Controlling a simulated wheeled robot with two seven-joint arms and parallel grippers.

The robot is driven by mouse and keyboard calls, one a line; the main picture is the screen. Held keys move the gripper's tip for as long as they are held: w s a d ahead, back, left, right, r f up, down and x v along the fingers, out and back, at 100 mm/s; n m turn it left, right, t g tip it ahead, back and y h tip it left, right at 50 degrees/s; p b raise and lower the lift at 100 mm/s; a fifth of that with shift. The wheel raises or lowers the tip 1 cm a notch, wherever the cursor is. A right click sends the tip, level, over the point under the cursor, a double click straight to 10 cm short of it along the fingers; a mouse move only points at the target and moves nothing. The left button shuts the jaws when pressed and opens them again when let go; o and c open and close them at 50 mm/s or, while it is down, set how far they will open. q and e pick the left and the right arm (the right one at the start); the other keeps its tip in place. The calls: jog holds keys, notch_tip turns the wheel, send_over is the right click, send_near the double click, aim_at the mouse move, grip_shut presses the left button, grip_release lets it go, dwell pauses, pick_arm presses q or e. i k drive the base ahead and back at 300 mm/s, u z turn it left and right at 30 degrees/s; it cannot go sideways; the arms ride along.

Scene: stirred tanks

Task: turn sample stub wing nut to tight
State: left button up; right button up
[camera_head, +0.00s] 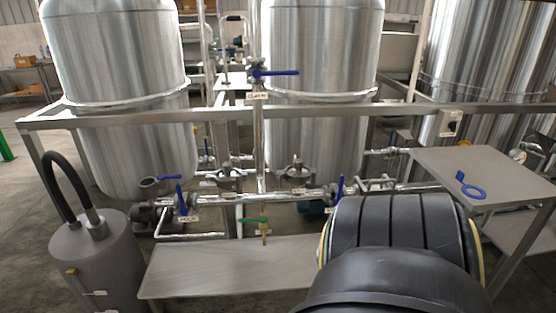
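I cannot make out a wing nut for certain. On the pipework in front of the tanks sit two grey metal clamp-like fittings, a left one (228,178) and a right one (296,173); either could carry a wing nut, but they are too small to tell. Below the pipe hangs a small brass valve with a green handle (253,220), above a low steel shelf (230,272). A black link of my own arm covers the lower right. Neither gripper shows.
Steel tanks (120,60) stand behind a horizontal frame rail (320,112). Blue-handled valves (182,200) sit along the pipe. A grey cylinder with a black hose (98,265) stands at lower left.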

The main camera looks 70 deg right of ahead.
aim_at(210, 183)
jog(key=z, duration=2.15)
